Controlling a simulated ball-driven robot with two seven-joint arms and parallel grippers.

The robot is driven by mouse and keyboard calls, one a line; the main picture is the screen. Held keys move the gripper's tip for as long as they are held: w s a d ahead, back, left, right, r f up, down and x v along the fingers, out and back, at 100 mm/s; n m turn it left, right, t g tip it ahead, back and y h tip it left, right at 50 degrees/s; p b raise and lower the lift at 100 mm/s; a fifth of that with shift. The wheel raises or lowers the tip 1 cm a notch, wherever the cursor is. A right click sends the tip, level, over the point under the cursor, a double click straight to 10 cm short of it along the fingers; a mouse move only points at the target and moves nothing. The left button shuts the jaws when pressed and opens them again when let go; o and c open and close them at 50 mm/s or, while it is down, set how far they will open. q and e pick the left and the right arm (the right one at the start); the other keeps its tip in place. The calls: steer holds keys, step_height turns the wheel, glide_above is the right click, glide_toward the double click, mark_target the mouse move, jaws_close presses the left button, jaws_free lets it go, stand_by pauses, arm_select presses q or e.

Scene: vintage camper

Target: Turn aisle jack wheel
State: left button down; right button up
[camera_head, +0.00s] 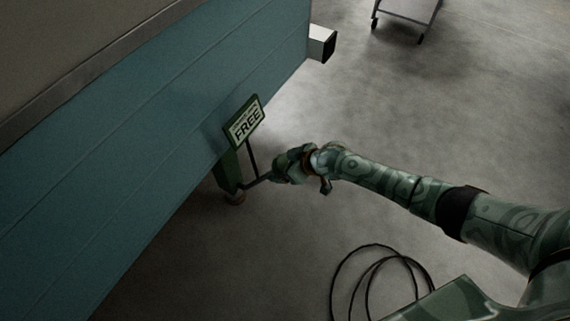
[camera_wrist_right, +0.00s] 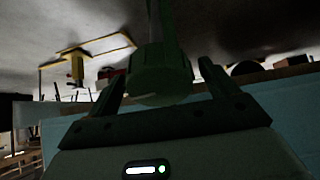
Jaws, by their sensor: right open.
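The jack (camera_head: 228,170) stands at the lower edge of the teal camper wall, with a small foot on the floor. A sign reading "FREE" (camera_head: 244,121) sits above it on a thin post. My right gripper (camera_head: 273,177) is at the jack's outer side, beside a dark bar that runs out from it. In the right wrist view, my right gripper's two fingers (camera_wrist_right: 165,85) stand apart on either side of a dark green round part (camera_wrist_right: 160,75), which looks like the jack's wheel. Whether the fingers touch it cannot be told. My left gripper is not in view.
The teal camper wall (camera_head: 150,130) fills the left side. A square bumper end (camera_head: 322,43) juts out at its far corner. A wheeled cart (camera_head: 408,12) stands at the back. A black cable (camera_head: 368,258) lies coiled on the floor near my base. The concrete floor beyond my right arm is clear.

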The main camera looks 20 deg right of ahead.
steer(key=c, duration=1)
steer(key=shift+m+p, duration=0.3)
steer(key=m+p, duration=0.2)
steer(key=shift+r+m+h, duration=0.2)
steer(key=shift+m+h, duration=0.1)
steer(key=shift+m+h+p, duration=0.3)
steer(key=shift+m+p, duration=0.6)
steer(key=shift+m, duration=0.3)
steer(key=shift+f+m+t+h+p, duration=0.1)
steer(key=shift+m+t+h+p, duration=0.2)
steer(key=shift+m, duration=0.4)
steer(key=shift+f+m+h+p, duration=0.1)
steer(key=shift+m+p, duration=0.25)
steer(key=shift+m, duration=0.35)
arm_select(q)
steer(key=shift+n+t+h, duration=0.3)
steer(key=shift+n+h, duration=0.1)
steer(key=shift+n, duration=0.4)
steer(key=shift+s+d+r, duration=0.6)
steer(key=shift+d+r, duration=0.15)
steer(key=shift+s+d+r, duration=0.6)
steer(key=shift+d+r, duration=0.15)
arm_select(e)
steer(key=shift+s+f, duration=0.1)
